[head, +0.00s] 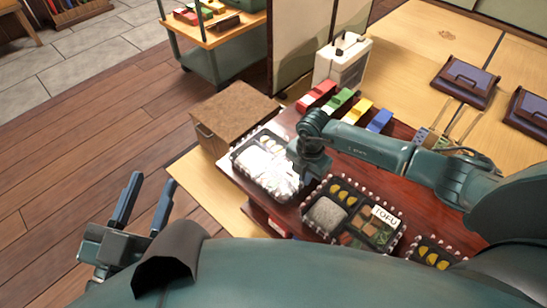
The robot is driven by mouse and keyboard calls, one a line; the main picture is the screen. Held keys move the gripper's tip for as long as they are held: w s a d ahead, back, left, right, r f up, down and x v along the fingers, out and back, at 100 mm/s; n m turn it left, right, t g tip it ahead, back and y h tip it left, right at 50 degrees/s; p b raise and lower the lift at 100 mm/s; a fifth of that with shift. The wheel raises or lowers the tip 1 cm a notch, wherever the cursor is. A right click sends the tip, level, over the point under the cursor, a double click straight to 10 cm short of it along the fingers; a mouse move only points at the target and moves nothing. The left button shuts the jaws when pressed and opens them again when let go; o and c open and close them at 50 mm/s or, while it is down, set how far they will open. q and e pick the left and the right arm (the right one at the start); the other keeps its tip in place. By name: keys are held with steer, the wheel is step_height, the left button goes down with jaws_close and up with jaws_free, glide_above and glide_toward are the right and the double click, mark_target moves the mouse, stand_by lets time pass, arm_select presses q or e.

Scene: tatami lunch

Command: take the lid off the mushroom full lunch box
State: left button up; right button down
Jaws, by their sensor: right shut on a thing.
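A black lunch box (237,158) with a pale bead-like rim stands at the left end of the dark red table. A glossy clear lid (264,166) lies over it, and glare hides most of the food. No mushroom label can be read on it. My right gripper (299,178) reaches down at the right side of this box and is shut on the lid; its fingertips are mostly hidden by the wrist. My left gripper (144,203) is open and empty, well left of the table, above the floor.
An uncovered lunch box with a TOFU label (386,216) stands to the right, with part of another box (433,253) beyond. A brown box (238,113), coloured blocks (339,101) and a white container (342,61) stand behind. Dark purple cases (466,82) lie on the tatami.

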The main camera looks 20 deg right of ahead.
steer(key=shift+r+p, duration=2.35)
steer(key=shift+r, duration=0.15)
